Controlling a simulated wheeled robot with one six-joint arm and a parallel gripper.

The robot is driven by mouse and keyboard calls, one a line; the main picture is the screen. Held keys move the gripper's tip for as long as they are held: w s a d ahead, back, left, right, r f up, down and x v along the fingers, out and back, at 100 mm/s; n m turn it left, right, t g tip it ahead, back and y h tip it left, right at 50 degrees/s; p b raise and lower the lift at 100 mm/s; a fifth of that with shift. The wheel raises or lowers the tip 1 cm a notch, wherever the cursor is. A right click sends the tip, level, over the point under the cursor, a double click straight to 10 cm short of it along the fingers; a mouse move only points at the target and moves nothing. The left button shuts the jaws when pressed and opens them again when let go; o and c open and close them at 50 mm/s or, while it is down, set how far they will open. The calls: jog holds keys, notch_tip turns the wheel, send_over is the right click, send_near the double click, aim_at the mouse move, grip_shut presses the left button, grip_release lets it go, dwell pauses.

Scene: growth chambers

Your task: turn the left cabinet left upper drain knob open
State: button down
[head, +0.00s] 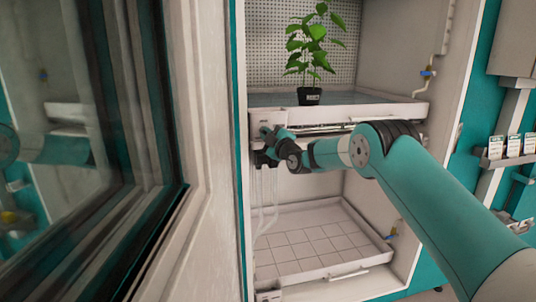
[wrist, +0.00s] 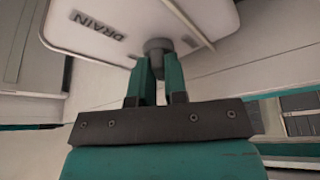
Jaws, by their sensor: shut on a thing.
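The drain knob (wrist: 159,46) is a small dark grey knob under a white panel marked DRAIN (wrist: 100,25) in the wrist view. My gripper (wrist: 160,66) is shut on the knob, with one teal finger on each side of it. In the head view my gripper (head: 265,146) is at the front left corner of the upper tray (head: 340,110) in the open cabinet. The knob is hidden there behind my gripper and arm. How far the knob is turned cannot be told.
A potted plant (head: 309,95) stands on the upper tray. A lower tray (head: 320,250) with a tiled floor lies below. Pale tubes (head: 266,195) hang under my gripper. The open glass door (head: 100,150) fills the left side. A valve with blue and yellow parts (head: 427,73) is on the right wall.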

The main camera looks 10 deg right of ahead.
jog(key=shift+a+f+m+t+h+b, duration=0.1)
jog(key=shift+m+t+h+b, duration=0.75)
jog(key=shift+m+b, duration=1.65)
jog(key=shift+a+f+m+t+h+b, duration=0.1)
jog(key=shift+m+t+h+b, duration=0.1)
jog(key=shift+m+h+b, duration=1.75)
jog(key=shift+a+m+t+h+b, duration=0.1)
jog(key=shift+m+t+h+b, duration=0.45)
jog(key=shift+m+b, duration=2.55)
jog(key=shift+m+p, duration=0.45)
jog(key=shift+m, duration=0.1)
jog(key=c, duration=1.1)
grip_release()
jog(key=shift+c, duration=0.2)
jog(key=shift+s, duration=0.1)
